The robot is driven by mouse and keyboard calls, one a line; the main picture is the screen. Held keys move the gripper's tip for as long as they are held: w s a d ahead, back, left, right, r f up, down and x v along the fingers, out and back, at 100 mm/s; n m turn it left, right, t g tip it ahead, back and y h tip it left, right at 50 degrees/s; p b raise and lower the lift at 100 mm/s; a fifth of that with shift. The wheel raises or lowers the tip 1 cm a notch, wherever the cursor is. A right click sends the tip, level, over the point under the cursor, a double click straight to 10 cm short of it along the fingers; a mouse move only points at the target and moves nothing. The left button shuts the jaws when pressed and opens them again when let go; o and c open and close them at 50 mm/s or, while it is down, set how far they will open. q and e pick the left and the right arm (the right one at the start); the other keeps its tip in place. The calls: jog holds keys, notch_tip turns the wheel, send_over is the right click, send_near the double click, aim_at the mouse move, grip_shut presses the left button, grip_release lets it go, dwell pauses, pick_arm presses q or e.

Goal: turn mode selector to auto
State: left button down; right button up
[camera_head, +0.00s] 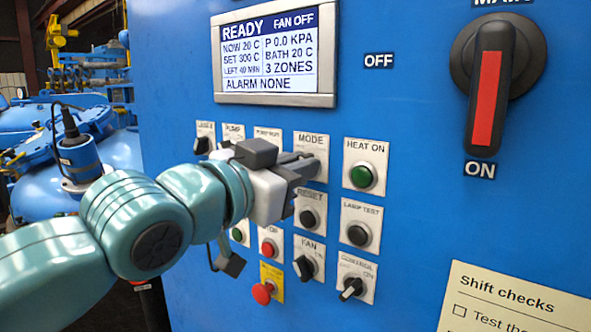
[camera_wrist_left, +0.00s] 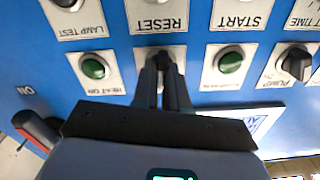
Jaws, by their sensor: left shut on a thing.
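The mode selector sits on a white plate labelled MODE (camera_head: 311,142), on the blue panel below the display. My left gripper (camera_head: 306,167) reaches the plate from the left and is shut on the selector knob. In the left wrist view, upside down, the two dark fingers (camera_wrist_left: 162,82) close on the dark knob (camera_wrist_left: 160,54) on its plate. The fingers and wrist hide most of the knob and its position marks, so I cannot tell which way it points. My right gripper is not in view.
The green HEAT ON button (camera_head: 363,176) is right of the selector; the RESET button (camera_head: 309,217) is just below. The fan switch (camera_head: 303,267) and red emergency knob (camera_head: 263,293) are lower. The display (camera_head: 274,50) reads READY. A large red-handled switch (camera_head: 486,95) stands upper right.

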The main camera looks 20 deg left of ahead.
pick_arm(q)
jog(key=shift+f+m, duration=0.1)
jog(key=shift+m, duration=1.4)
jog(key=c, duration=1.2)
grip_release()
jog(key=shift+o, duration=0.2)
jog(key=b+v, duration=0.3)
jog(key=v, duration=1.3)
jog(key=shift+s, duration=0.2)
